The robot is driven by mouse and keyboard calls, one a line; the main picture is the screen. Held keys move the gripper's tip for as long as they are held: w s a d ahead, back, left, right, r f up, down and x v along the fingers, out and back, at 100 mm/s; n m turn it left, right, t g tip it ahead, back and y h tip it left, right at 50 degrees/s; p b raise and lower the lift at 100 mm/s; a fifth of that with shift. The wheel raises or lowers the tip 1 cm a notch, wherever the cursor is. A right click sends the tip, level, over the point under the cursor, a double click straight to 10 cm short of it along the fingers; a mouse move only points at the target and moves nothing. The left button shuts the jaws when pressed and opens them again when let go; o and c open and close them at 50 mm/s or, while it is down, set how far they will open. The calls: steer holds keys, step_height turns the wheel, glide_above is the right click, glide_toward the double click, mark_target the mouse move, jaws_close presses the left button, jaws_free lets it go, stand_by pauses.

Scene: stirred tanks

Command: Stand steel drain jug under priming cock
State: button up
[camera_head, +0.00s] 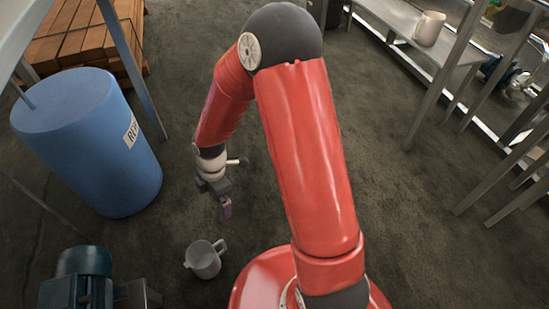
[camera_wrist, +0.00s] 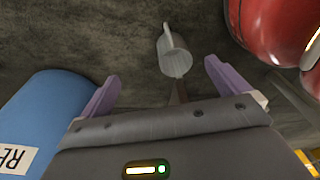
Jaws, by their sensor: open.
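A steel jug (camera_head: 203,261) with a handle on its right stands on the dark floor in the head view, below my gripper in the picture. In the wrist view the jug (camera_wrist: 174,57) lies beyond the fingertips, between their lines, apart from both. My gripper (camera_head: 226,207) hangs from the red arm above the floor; in the wrist view its two purple fingers (camera_wrist: 160,82) are spread wide with nothing between them. I cannot make out a priming cock in either view.
A blue drum (camera_head: 90,145) with a white label stands at the left. A dark green motor or pump (camera_head: 84,280) is at the lower left, near the jug. Wooden planks (camera_head: 75,42) lie behind. A steel bench with a pale mug (camera_head: 428,28) is at the right. Floor between is clear.

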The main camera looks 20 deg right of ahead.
steer(key=s+d+r+m+t, duration=0.1)
steer(key=s+d+r+m, duration=0.1)
steer(key=r+m, duration=0.3)
steer(key=s+d+r+m+t+h, duration=0.1)
steer(key=d+r+m, duration=0.4)
steer(key=r, duration=0.6)
steer(key=s+d+r+m+t+h, duration=0.1)
steer(key=s+d+r+m+t, duration=0.2)
steer(key=s+r+m, duration=0.2)
step_height(320, 180, up, 4)
steer(key=shift+s+d+f, duration=0.15)
steer(key=shift+s+d, duration=0.1)
steer(key=shift+d, duration=0.05)
steer(key=s+r+m, duration=0.1)
steer(key=s, duration=0.1)
steer(key=s+d+r+m+t, duration=0.1)
steer(key=s+m, duration=0.1)
steer(key=s+r+m, duration=0.2)
steer(key=shift+s+d+t, duration=0.15)
steer(key=shift+d+t, duration=0.15)
steer(key=shift+d, duration=0.1)
steer(key=shift+c, duration=0.3)
steer(key=shift+s+m, duration=0.2)
steer(key=shift+m, duration=0.2)
steer(key=shift+c, duration=0.7)
